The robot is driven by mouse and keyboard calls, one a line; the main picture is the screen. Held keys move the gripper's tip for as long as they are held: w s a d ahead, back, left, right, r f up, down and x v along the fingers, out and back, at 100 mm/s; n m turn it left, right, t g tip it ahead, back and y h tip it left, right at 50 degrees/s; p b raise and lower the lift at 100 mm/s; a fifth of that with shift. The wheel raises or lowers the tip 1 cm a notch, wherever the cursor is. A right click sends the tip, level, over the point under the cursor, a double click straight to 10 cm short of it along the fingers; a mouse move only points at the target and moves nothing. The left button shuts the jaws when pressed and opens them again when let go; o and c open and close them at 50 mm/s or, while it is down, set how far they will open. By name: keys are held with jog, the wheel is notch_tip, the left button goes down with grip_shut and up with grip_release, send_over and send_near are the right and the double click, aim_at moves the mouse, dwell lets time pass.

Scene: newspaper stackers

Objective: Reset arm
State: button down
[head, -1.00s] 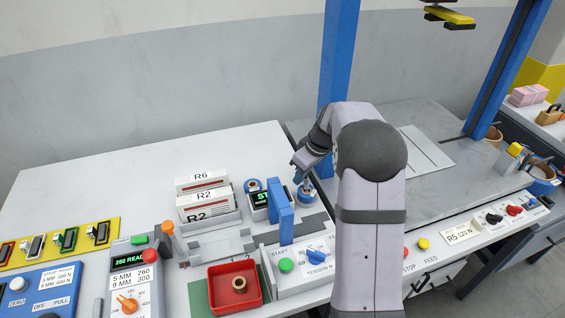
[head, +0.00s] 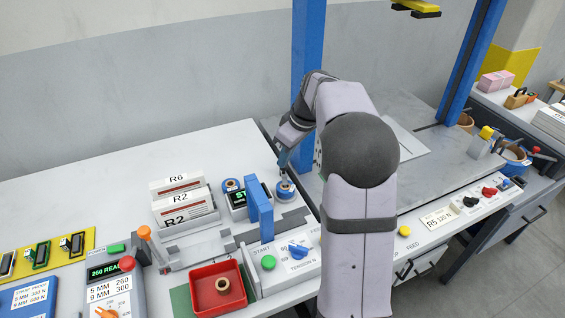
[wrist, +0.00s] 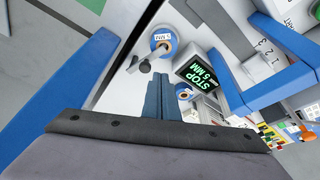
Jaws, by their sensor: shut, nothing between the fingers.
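My gripper (head: 283,163) is bent down from the arm and shut with nothing in it. It is just above a blue-rimmed spool (head: 285,191) at the right end of the strapping unit. In the wrist view its blue fingers (wrist: 163,98) lie together, and a blue spool marked 5 MM (wrist: 163,42) shows beyond their tips, apart from them. A small display (wrist: 205,72) beside the fingers reads STOP 5 MM in green. It also shows in the head view (head: 238,198), partly hidden by the blue arch (head: 260,212).
A blue post (head: 306,80) stands close behind my gripper. Left are the paper stacks (head: 184,203), a red tray (head: 218,290) with a ring, and a control box (head: 108,290). The white bench (head: 90,190) is clear at the back left.

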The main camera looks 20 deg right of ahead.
dwell(0.4)
jog(key=s+a+r+m+y+p, duration=0.1)
jog(key=a+r+p, duration=0.15)
jog(key=a, duration=0.25)
jog(key=s+a+r+m+g+p, duration=0.1)
jog(key=s+a+r+p, duration=0.1)
jog(key=a+p, duration=0.25)
jog(key=s+a+r+m+y+p, duration=0.1)
jog(key=a+r+p, duration=0.1)
jog(key=a, duration=0.4)
jog(key=s+d+r+m+g+h+p, duration=0.1)
jog(key=s+r+h+p, duration=0.1)
jog(key=s+p, duration=0.4)
jog(key=s+d+r+m+g+h+p, duration=0.1)
jog(key=s+p, duration=0.4)
jog(key=s, duration=1.2)
jog(key=shift+s+d+r+m+h+p, duration=0.3)
jog(key=shift+d+r+m+h+p, duration=0.1)
jog(key=shift+d+r+m, duration=0.15)
